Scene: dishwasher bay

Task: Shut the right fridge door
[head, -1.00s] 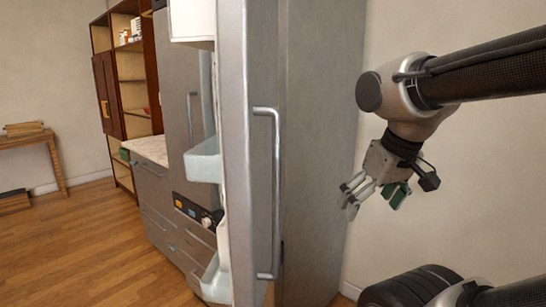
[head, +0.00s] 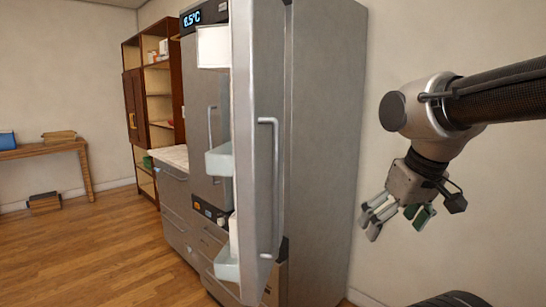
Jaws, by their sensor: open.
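The right fridge door (head: 258,95) stands open in the head view, swung out toward me and seen nearly edge-on. Its long vertical handle (head: 275,185) is on the face turned to the right. Pale door bins (head: 219,160) show on its inner side, at the left. The grey fridge body (head: 328,130) stands behind the door. My gripper (head: 373,222) is open and empty, to the right of the door and handle, clear of both. The fridge interior is mostly hidden by the door.
A counter with drawers (head: 176,215) stands left of the fridge, with a tall wooden shelf (head: 150,95) beyond it. A wooden table (head: 60,150) is at the far left. The wood floor (head: 90,255) at left is open. A plain wall (head: 400,60) is behind my arm.

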